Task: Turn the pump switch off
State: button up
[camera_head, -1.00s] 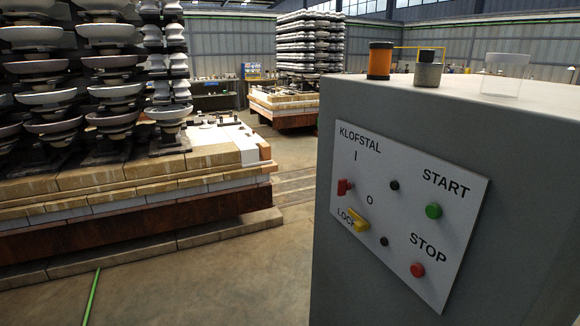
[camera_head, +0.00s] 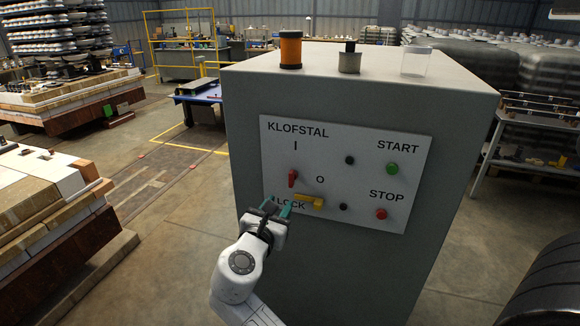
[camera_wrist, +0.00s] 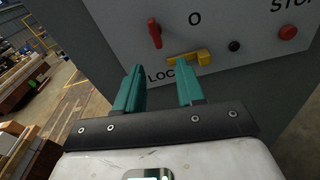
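The red switch (camera_head: 293,178) is on the white KLOFSTAL panel (camera_head: 345,228), below the "I" mark and left of the "O" mark; its handle stands roughly upright. It also shows in the wrist view (camera_wrist: 155,33). A yellow lock handle (camera_head: 309,201) lies roughly level below it, beside the word LOCK. It also shows in the wrist view (camera_wrist: 190,57). My gripper (camera_head: 277,208) is in front of the panel's lower left, below the red switch. Its teal fingers (camera_wrist: 160,88) are apart with nothing between them.
A green START button (camera_head: 392,168) and a red STOP button (camera_head: 381,214) are at the panel's right. An orange spool (camera_head: 290,50), a grey cylinder and a clear cup (camera_head: 416,61) stand on the cabinet (camera_head: 460,110).

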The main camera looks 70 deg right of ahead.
aim_at(290, 176)
jog(key=shift+n+h, duration=0.5)
jog(key=shift+n, duration=0.1)
jog(key=d, duration=0.3)
jog(key=w+d+r+p, duration=0.1)
jog(key=d, duration=0.3)
jog(key=d+r, duration=0.1)
jog(key=d, duration=0.3)
jog(key=shift+w+d+r+p, duration=0.15)
jog(key=shift+d+r+p, duration=0.05)
jog(key=shift+p, duration=0.2)
grip_shut()
